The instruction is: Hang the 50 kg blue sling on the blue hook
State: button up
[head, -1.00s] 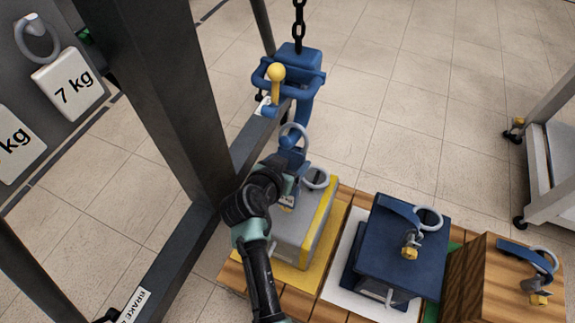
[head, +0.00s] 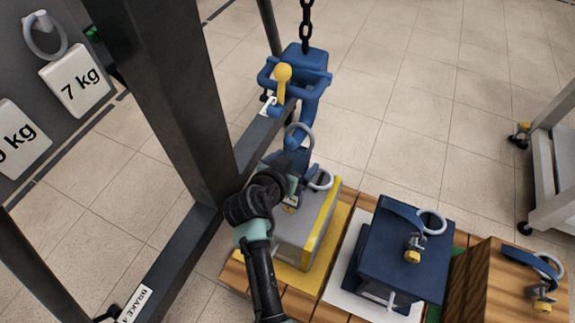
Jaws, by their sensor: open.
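The blue hook (head: 308,112) hangs below a blue block (head: 303,62) on a black chain. A blue sling (head: 291,163) rises from the grey weight (head: 298,240) with the yellow edge. Its upper grey ring (head: 301,137) is at the lower end of the hook; I cannot tell whether it is around the hook or only in front of it. A second grey ring (head: 320,179) is lower, on the right of the sling. My gripper (head: 293,182) is open beside the sling, over the weight. My wrist partly hides its fingers and the sling's lower part.
A dark blue weight (head: 405,255) and a wooden block (head: 498,283), each with a blue strap and ring, stand to the right on the pallet. A dark steel post (head: 165,100) is close on the left. A pale trolley (head: 545,195) stands at the right edge. Open floor lies behind.

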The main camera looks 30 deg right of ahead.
jog(key=p+v, duration=0.2)
jog(key=v, duration=1.1)
jog(key=w+a+r+n+t+y, duration=0.1)
jog(key=w+a+r+t, duration=0.15)
jog(key=r, duration=0.65)
jog(key=w+a+r+n+t+y, duration=0.2)
jog(key=w+r+t, duration=0.2)
jog(key=r, duration=0.5)
jog(key=w+a+r+n+t+y, duration=0.1)
jog(key=w+a+r+t, duration=0.2)
jog(key=r, duration=0.6)
jog(key=s+a+r+n+t+y+p, duration=0.15)
jog(key=s+r+t, duration=0.3)
jog(key=r, duration=0.65)
jog(key=s+a+r+n+t+y+p, duration=0.1)
jog(key=s+a+r+n+t+y, duration=0.3)
jog(key=r, duration=0.7)
jog(key=s+r+n+t+h+p, duration=0.1)
jog(key=s+r+t, duration=0.2)
jog(key=s+r, duration=0.55)
jog(key=w+r+p, duration=0.3)
jog(key=r+p, duration=1)
jog(key=r, duration=0.3)
jog(key=shift+w+p, duration=0.2)
jog(key=shift+p, duration=0.2)
jog(key=shift+d+r, duration=0.1)
jog(key=shift+c, duration=0.2)
